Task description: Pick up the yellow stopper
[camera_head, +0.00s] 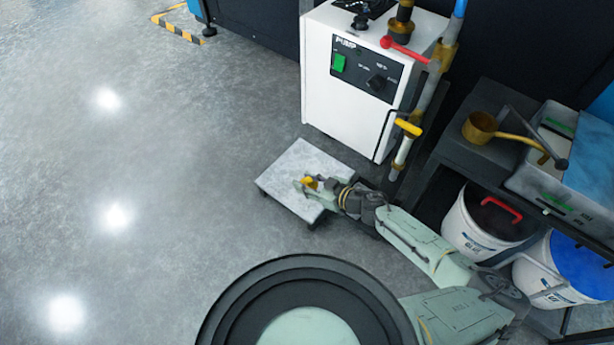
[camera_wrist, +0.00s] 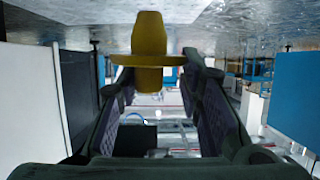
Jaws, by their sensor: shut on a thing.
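The yellow stopper (camera_head: 309,182) is at my gripper (camera_head: 305,186), over the low light-grey platform (camera_head: 284,186). In the wrist view the stopper (camera_wrist: 149,38) stands between my two fingertips (camera_wrist: 152,76), with its wide flange across them and a narrower body on either side. My gripper is shut on it. The wrist view looks upside down, with the grey surface along its top. I cannot tell whether the stopper touches the platform. In the head view my fingers partly hide it.
A white pump box (camera_head: 352,75) stands behind the platform. A vertical pipe with a yellow handle (camera_head: 408,128) is just to the right. A dark shelf with a brass ladle (camera_head: 480,127) and white buckets (camera_head: 482,232) stand further right. The floor at left is clear.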

